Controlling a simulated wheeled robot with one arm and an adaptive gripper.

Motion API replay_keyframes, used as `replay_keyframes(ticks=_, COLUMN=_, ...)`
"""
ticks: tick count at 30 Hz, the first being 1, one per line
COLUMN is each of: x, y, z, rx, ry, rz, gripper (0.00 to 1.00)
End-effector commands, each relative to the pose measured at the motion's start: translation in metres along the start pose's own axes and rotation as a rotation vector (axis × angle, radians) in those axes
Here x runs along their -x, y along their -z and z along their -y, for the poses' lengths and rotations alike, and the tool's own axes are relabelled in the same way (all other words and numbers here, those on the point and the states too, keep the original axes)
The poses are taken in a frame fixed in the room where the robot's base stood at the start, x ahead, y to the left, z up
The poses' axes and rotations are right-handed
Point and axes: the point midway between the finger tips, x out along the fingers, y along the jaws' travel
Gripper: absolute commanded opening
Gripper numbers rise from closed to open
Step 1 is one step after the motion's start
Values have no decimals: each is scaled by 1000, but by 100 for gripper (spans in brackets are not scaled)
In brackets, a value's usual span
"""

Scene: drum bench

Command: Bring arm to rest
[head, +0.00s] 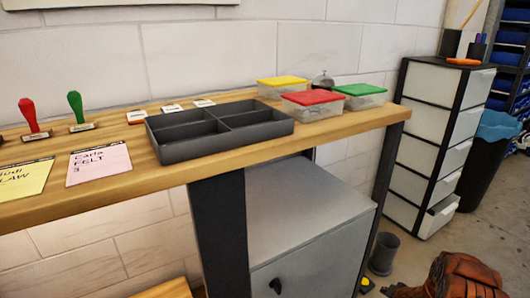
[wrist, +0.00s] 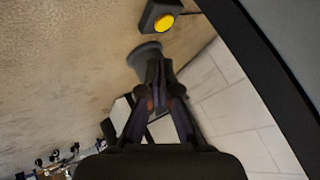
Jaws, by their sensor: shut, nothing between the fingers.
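My gripper (wrist: 157,75) shows in the wrist view, its two fingers together and nothing held between them. It points down past the bench toward the floor, with a dark grey cup-like bin (wrist: 143,52) partly hidden behind its fingertips. My gripper is not in the head view. There the wooden bench (head: 230,158) carries a dark divided tray (head: 222,143), and my gripper touches none of it as far as I can see.
Red (head: 33,119) and green (head: 77,112) stamps, notes and lidded boxes (head: 313,104) stand on the bench. A grey cabinet (head: 312,225) is below. A drawer tower (head: 436,130), black bin (head: 485,155) and brown bag (head: 458,278) stand right. A yellow-button device (wrist: 163,20) lies near the floor bin.

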Motion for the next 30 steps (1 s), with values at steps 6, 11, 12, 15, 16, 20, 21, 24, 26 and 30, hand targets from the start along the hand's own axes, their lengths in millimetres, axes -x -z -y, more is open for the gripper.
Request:
replay_keyframes(ticks=6, x=28, y=27, z=16, rx=41, ry=-54, rz=3, gripper=0)
replay_keyframes(ticks=11, x=57, y=53, z=32, rx=84, ry=-112, rz=9, gripper=0)
replay_keyframes(ticks=12, x=68, y=63, z=38, rx=96, ry=-130, rz=7, gripper=0)
replay_keyframes(ticks=15, x=99, y=85, z=55, rx=131, ry=-183, rz=15, gripper=0)
replay_keyframes(ticks=16, x=109, y=92, z=60, rx=142, ry=-197, rz=16, gripper=0)
replay_keyframes(ticks=20, x=150, y=115, z=82, rx=180, ry=-262, rz=31, gripper=0)
replay_keyframes(ticks=21, x=163, y=122, z=90, rx=192, ry=-279, rz=35, gripper=0)
replay_keyframes(ticks=24, x=197, y=137, z=108, rx=217, ry=-324, rz=49, gripper=0)
replay_keyframes(ticks=26, x=218, y=143, z=118, rx=230, ry=-350, rz=62, gripper=0)
replay_keyframes(ticks=30, x=267, y=157, z=145, rx=260, ry=-403, rz=89, gripper=0)
